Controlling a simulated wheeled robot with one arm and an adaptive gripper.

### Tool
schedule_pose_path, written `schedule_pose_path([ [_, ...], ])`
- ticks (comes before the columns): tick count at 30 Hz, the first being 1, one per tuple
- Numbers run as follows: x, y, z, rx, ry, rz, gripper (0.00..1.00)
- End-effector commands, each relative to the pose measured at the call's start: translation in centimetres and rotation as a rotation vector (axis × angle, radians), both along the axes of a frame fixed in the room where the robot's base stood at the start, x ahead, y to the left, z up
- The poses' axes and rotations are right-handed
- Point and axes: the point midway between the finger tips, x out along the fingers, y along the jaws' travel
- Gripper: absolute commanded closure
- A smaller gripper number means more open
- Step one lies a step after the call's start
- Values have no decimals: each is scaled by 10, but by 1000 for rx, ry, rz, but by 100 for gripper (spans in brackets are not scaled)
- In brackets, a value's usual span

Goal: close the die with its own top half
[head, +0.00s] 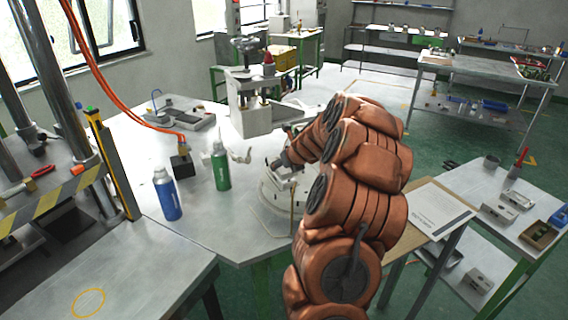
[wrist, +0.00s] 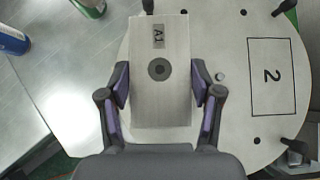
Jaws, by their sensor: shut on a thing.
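My gripper (wrist: 160,76) is shut on a pale metal die half (wrist: 160,105), one finger on each long side. The die half is a rectangular block with an "A1" label near its far end and a dark round hole in the middle. It is over the round plate (wrist: 232,115), beside a marked rectangle with a "2". Whether it rests on a lower die half or hangs above the plate cannot be told; what is under it is hidden. In the head view, the round plate (head: 272,200) is at the table's edge, partly behind my arm.
A green bottle (head: 220,168) and a blue bottle (head: 167,195) stand left of the plate. A press (head: 250,115) stands behind it. Small metal blocks (head: 497,213) lie on the right table. Dark pegs (wrist: 285,8) stand around the plate's rim.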

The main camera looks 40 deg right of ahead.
Motion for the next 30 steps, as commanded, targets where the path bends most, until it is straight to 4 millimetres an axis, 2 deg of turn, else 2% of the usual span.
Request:
schedule_pose_path([
  [14,0,0,0,-2,-1,0,83],
  [30,0,0,-10,0,-1,1,83],
])
